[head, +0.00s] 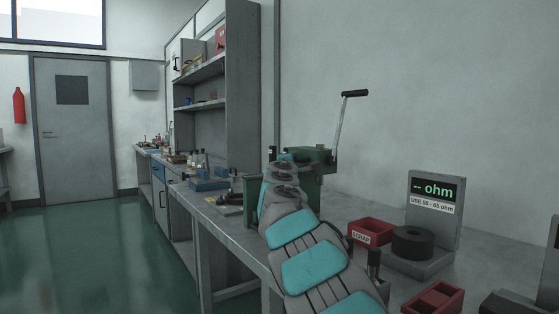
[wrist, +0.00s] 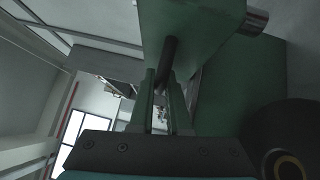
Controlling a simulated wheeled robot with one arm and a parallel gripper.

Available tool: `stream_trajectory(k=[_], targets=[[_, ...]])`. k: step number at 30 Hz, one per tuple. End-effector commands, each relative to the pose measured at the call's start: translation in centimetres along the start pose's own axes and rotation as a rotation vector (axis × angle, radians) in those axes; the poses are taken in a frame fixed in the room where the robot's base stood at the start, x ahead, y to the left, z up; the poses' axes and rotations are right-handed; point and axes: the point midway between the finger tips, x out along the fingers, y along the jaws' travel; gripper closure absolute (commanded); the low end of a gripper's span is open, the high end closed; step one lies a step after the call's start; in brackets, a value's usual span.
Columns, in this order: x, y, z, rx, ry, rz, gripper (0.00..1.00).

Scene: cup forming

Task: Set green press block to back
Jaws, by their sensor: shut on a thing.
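The green press (head: 316,156) stands on the bench in the head view, with a tilted metal lever (head: 339,130) and dark handle rising at its right. In the wrist view a green block (wrist: 190,32) fills the upper middle, close ahead of my gripper (wrist: 163,75). A dark round peg (wrist: 168,52) sticks out of that block between my two fingers, which are shut on it. In the head view my own arm covers the gripper, the peg and part of the press. I cannot tell how far back the block sits.
A red scrap bin (head: 371,231), a dark round roll (head: 412,243) and an ohm meter (head: 436,207) stand at the right. Another red tray (head: 434,298) is nearer. Blue fixtures (head: 208,183) are farther left on the bench. The wall stands close behind the press.

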Motion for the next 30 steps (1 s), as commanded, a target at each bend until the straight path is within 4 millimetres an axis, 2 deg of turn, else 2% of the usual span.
stream_trajectory(k=[8,9,16,25,30], targets=[[0.2,0.09,0.31,0.001,-0.001,0.002,1.0],[0.2,0.1,0.33,0.001,-0.001,0.002,0.83],[0.17,0.05,0.29,0.0,-0.001,0.001,0.57],[0.11,-0.06,0.29,0.0,-0.002,0.0,0.56],[-0.66,-0.13,0.28,-0.002,-0.002,0.0,0.56]])
